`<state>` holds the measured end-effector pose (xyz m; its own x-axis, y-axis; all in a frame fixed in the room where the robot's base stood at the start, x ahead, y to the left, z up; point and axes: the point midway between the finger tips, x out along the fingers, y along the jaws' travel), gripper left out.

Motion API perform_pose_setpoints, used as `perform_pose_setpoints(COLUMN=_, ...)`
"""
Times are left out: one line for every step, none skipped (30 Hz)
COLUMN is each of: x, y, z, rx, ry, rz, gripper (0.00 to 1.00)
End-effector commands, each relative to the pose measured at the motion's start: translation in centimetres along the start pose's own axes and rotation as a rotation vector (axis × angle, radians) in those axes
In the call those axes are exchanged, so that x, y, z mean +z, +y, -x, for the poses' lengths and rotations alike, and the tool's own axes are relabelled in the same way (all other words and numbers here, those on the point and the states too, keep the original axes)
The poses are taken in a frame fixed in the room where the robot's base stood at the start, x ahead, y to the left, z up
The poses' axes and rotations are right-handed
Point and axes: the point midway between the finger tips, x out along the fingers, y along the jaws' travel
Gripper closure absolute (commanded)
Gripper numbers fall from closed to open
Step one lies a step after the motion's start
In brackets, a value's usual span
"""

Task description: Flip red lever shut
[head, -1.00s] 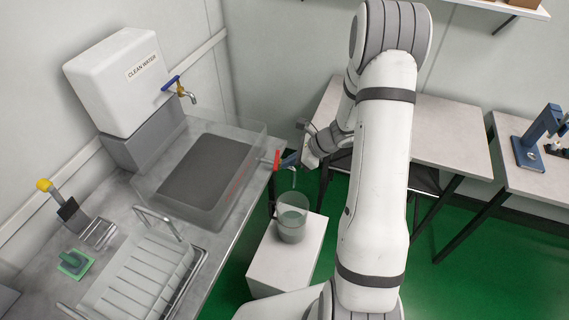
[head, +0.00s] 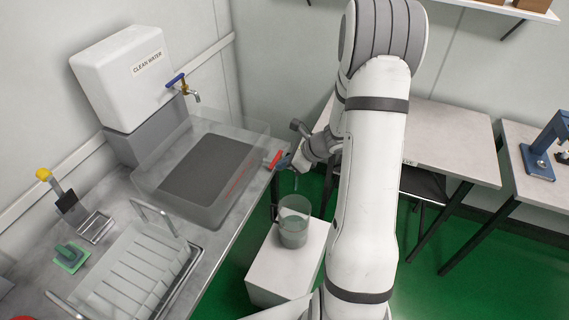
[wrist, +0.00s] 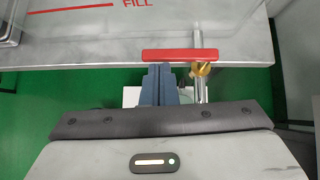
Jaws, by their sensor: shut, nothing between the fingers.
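The red lever (head: 276,160) is on a tap at the right end of the clear basin (head: 247,146). In the wrist view the red lever (wrist: 180,55) lies crosswise to the metal pipe (wrist: 203,90), beside a brass fitting (wrist: 202,69). My gripper (wrist: 159,68) has its blue fingers shut together with nothing between them. The fingertips are at the lever's near edge, left of the pipe; I cannot tell whether they touch. In the head view my gripper (head: 286,161) is just right of the lever.
A clear jug (head: 293,228) stands on a white block (head: 285,262) below the tap. A white CLEAN WATER tank (head: 122,80) with a blue-handled tap (head: 184,86) stands behind the basin. A dish rack (head: 135,265) is at the front left.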

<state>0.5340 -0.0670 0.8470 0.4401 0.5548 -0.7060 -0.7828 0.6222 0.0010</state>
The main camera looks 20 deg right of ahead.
Motion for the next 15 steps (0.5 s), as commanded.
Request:
perform_pose_setpoints(x=-0.1, y=-0.2, z=0.2, rx=-0.002, ry=0.0, rz=-0.001, gripper=1.0)
perform_pose_setpoints(x=-0.2, y=-0.3, z=0.2, rx=-0.003, ry=0.0, rz=-0.002, gripper=1.0)
perform_pose_setpoints(x=-0.3, y=-0.5, z=0.3, rx=-0.003, ry=0.0, rz=-0.002, gripper=1.0)
perform_pose_setpoints(x=-0.4, y=-0.6, z=0.4, rx=-0.003, ry=0.0, rz=-0.002, gripper=1.0)
perform_pose_setpoints(x=-0.5, y=-0.7, z=0.5, rx=-0.003, ry=0.0, rz=-0.002, gripper=1.0)
perform_pose_setpoints(x=-0.6, y=-0.8, z=0.6, rx=-0.002, ry=0.001, rz=-0.002, gripper=1.0)
perform_pose_setpoints(x=-0.6, y=-0.9, z=0.7, rx=-0.002, ry=0.001, rz=-0.002, gripper=1.0)
perform_pose_setpoints(x=-0.7, y=-1.0, z=0.7, rx=-0.002, ry=0.001, rz=-0.003, gripper=1.0)
perform_pose_setpoints(x=-0.8, y=-1.0, z=0.8, rx=-0.002, ry=0.001, rz=-0.003, gripper=1.0)
perform_pose_setpoints(x=-0.8, y=-1.1, z=0.8, rx=-0.002, ry=0.001, rz=-0.003, gripper=1.0)
perform_pose_setpoints(x=-0.9, y=-1.1, z=0.8, rx=-0.002, ry=0.001, rz=-0.003, gripper=1.0)
perform_pose_setpoints(x=-0.9, y=-1.1, z=0.9, rx=-0.003, ry=0.001, rz=-0.003, gripper=1.0)
perform_pose_setpoints(x=-1.1, y=-1.1, z=1.0, rx=-0.003, ry=0.001, rz=-0.003, gripper=1.0)
perform_pose_setpoints(x=-1.2, y=-1.1, z=1.2, rx=-0.003, ry=0.001, rz=-0.003, gripper=1.0)
perform_pose_setpoints(x=-1.5, y=-1.1, z=1.4, rx=-0.003, ry=0.001, rz=-0.003, gripper=1.0)
